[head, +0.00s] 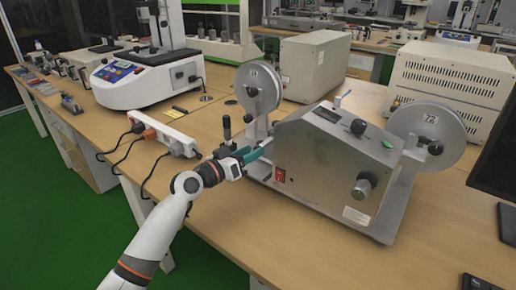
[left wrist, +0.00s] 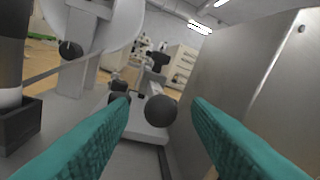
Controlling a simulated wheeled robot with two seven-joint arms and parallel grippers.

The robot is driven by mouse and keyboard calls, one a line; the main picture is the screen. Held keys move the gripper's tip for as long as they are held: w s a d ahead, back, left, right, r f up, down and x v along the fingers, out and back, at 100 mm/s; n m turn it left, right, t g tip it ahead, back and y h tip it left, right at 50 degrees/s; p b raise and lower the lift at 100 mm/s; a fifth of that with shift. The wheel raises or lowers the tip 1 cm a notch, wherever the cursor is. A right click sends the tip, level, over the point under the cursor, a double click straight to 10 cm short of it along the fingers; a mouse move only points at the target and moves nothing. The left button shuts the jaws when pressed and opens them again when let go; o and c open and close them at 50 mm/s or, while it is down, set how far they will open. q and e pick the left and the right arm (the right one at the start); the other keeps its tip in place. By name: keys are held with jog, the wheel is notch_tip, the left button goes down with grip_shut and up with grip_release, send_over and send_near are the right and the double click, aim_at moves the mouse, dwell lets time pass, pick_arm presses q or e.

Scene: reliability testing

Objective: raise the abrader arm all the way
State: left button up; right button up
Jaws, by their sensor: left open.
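The abrader is a grey metal machine (head: 325,155) on the wooden bench, with a reel (head: 258,88) at its left and a reel marked 72 (head: 428,137) at its right. My left gripper (head: 256,153) has teal fingers and is open and empty, low at the machine's left side. In the left wrist view a round black knob (left wrist: 160,111) shows between and beyond the open fingers, near the machine's side wall (left wrist: 225,75). A metal bar shows behind the knob; I cannot tell for sure that it is the abrader arm. The fingers hide this spot in the head view.
An upright black handle (head: 226,127) stands just left of my gripper. A white power strip (head: 163,135) with cables lies left of it. A white tester (head: 146,75) and a beige box (head: 314,65) stand behind. A monitor (head: 497,150) is at the right edge.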

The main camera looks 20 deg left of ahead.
pick_arm(q)
jog(key=shift+x, duration=1.6)
grip_shut()
